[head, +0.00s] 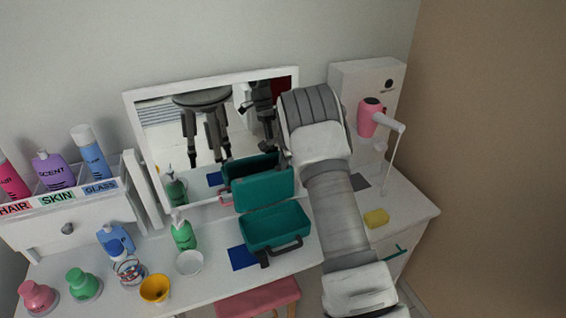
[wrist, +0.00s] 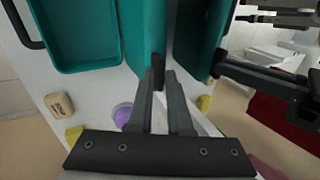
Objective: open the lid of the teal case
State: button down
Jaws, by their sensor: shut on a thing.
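The teal case stands on the white dresser top in front of the mirror. Its base (head: 275,228) is an open, empty tray with a dark handle at the front, and its lid (head: 262,189) stands raised at the back. In the wrist view the base (wrist: 75,35) is at upper left and the lid (wrist: 143,35) stands beside it. My gripper (wrist: 160,75) is shut on the lid's edge, with a dark piece at the fingertips. In the head view my arm hides most of the gripper.
The mirror (head: 160,123) close behind reflects the lid and my arm. A green pump bottle (head: 183,236), white bowl (head: 189,263) and yellow cup (head: 155,288) stand left. A pink hair dryer (head: 371,118) and yellow sponge (head: 376,217) are right. A pink stool (head: 258,300) is below.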

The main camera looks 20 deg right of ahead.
jog(key=shift+s+d+f, duration=0.1)
jog(key=shift+f, duration=0.1)
jog(key=c, duration=0.9)
grip_release()
jog(key=shift+c, duration=0.2)
jog(key=shift+r, duration=0.15)
jog(key=shift+r, duration=0.3)
jog(key=b+v, duration=0.1)
jog(key=v, duration=1.5)
jog(key=shift+s+r, duration=0.15)
jog(key=shift+r, duration=0.15)
